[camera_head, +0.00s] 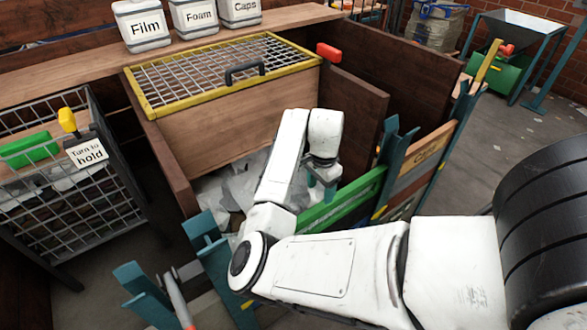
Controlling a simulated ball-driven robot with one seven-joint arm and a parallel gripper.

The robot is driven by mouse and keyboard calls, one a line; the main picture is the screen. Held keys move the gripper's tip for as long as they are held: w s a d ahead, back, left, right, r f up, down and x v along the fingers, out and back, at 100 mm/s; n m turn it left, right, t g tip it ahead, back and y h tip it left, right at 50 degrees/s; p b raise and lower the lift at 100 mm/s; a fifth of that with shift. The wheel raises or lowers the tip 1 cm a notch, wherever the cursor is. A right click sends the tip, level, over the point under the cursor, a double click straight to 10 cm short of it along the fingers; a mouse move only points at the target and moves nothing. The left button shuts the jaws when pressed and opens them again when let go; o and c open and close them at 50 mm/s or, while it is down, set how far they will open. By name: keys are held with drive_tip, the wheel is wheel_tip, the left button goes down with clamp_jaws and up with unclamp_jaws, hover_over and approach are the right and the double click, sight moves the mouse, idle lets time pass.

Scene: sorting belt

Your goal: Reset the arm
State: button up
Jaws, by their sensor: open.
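My white arm reaches from the lower right up to the middle of the picture and bends at a dark-ringed elbow. My gripper (324,180) points down at the arm's far end, over the right side of an open wooden bin. The fingers are small and partly hidden by the wrist. I see nothing held between them. Below and left of it, the bin holds pale, crumpled sheet-like scraps (232,186). A green board (345,202) stands close below the gripper; I cannot tell whether they touch.
A yellow-framed mesh lid (135,90) with a dark handle lies behind the bin. A wire cage (100,215) with a "Turn to hold" tag stands left. Teal posts (395,150) rise near my arm. Tubs marked Film (146,28), Foam and Caps stand at the back. Floor (520,150) is clear at right.

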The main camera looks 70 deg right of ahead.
drive_tip(key=shift+s+d+r, duration=0.1)
drive_tip(key=shift+s+d, duration=0.05)
wheel_tip(320, 180, up, 4)
drive_tip(key=s+d+n+h, duration=0.1)
drive_tip(key=d+n+h, duration=0.15)
drive_tip(key=n, duration=0.25)
drive_tip(key=s+a+f+n, duration=0.1)
drive_tip(key=a+f+n, duration=0.1)
drive_tip(key=a+n, duration=0.4)
drive_tip(key=s+a+f+n+y+p, duration=0.1)
drive_tip(key=a+n, duration=0.5)
drive_tip(key=a, duration=0.9)
drive_tip(key=s+a+f+n+t+y+p, duration=0.1)
drive_tip(key=s+a+f+n, duration=0.2)
drive_tip(key=a+n, duration=0.4)
drive_tip(key=a+f, duration=0.1)
drive_tip(key=a, duration=0.2)
drive_tip(key=shift+a, duration=0.15)
